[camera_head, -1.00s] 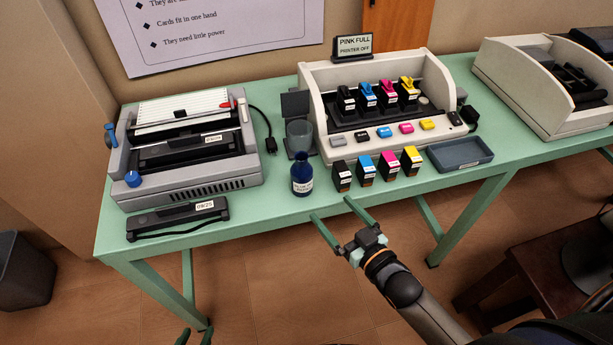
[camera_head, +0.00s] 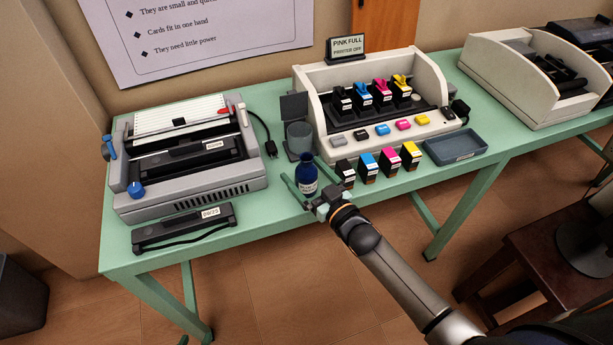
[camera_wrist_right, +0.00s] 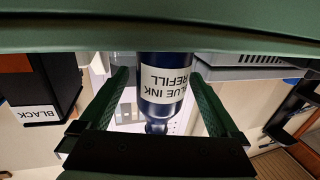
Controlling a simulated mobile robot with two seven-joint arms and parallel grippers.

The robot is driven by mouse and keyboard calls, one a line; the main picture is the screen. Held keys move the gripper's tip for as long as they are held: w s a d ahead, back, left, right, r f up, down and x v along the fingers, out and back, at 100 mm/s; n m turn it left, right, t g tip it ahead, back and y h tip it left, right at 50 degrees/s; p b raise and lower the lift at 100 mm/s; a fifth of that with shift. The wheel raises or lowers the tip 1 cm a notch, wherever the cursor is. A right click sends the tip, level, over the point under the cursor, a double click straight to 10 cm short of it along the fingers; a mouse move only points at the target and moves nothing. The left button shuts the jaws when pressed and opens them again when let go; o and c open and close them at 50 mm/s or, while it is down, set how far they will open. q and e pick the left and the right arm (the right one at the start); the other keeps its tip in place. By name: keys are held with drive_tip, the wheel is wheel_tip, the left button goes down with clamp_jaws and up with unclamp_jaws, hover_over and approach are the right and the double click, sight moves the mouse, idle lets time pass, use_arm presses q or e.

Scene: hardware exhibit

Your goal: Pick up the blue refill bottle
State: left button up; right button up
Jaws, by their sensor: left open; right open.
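The blue refill bottle (camera_head: 307,171) stands upright near the table's front edge, with a white label. In the right wrist view the bottle (camera_wrist_right: 164,90) shows its "BLUE INK REFILL" label and sits between the two fingers. My right gripper (camera_head: 299,168) is open around the bottle, one finger on each side. In the right wrist view, the gripper (camera_wrist_right: 161,75) shows gaps beside the bottle. Of my left gripper (camera_head: 184,340), only a dark green tip shows at the bottom edge of the head view.
Black, cyan, magenta and yellow cartridges (camera_head: 368,165) stand just right of the bottle; the black one (camera_wrist_right: 52,85) is close to my right fingers.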

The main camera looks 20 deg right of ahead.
drive_tip(key=shift+x, duration=0.95)
drive_tip(key=c, duration=1.5)
clamp_jaws()
drive_tip(key=shift+r, duration=0.1)
